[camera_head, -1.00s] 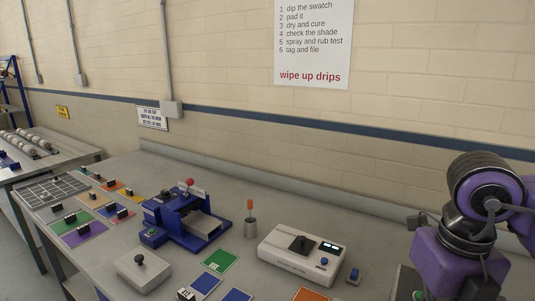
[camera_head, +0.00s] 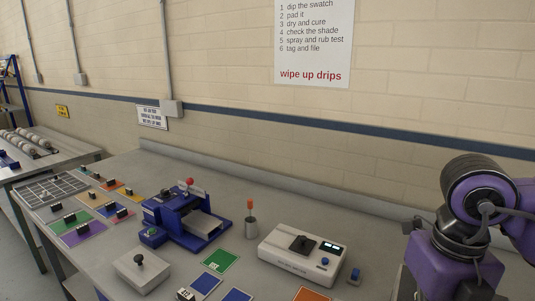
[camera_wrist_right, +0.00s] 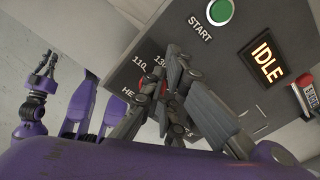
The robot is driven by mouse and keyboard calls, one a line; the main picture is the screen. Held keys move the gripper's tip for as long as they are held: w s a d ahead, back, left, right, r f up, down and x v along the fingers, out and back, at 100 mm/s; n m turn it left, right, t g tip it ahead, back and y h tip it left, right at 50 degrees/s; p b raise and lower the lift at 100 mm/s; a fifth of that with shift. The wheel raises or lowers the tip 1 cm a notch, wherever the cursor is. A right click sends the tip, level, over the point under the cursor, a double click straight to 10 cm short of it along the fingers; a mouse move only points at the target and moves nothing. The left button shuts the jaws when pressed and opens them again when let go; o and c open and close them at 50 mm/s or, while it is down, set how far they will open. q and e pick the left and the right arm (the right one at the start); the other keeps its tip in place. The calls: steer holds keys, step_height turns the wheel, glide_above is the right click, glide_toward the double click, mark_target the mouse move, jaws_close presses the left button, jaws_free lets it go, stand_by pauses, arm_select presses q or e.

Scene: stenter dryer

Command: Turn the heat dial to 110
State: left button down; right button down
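In the right wrist view, a dark control panel (camera_wrist_right: 135,60) carries the heat dial's printed numbers. The dial is mostly hidden; a bit of red shows between the fingers. I cannot tell whether they grip it or where it points. A purple gripper with dark fingers, seemingly my left gripper (camera_wrist_right: 45,72), stands apart at the left of that view.
The panel also has a green START button (camera_wrist_right: 219,12), a lit IDLE display (camera_wrist_right: 263,51) and a red-and-white part (camera_wrist_right: 305,97) at its right. In the head view, the bench holds a blue machine (camera_head: 185,220), a white instrument box (camera_head: 303,259) and a grey box with a knob (camera_head: 142,271).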

steer(key=shift+a+f, duration=0.1)
steer(key=shift+a, duration=0.1)
arm_select(q)
steer(key=shift+w+r, duration=0.2)
steer(key=shift+r, duration=0.1)
arm_select(e)
steer(key=shift+a, duration=0.55)
steer(key=shift+s+a, duration=0.1)
arm_select(q)
steer(key=shift+f, duration=0.2)
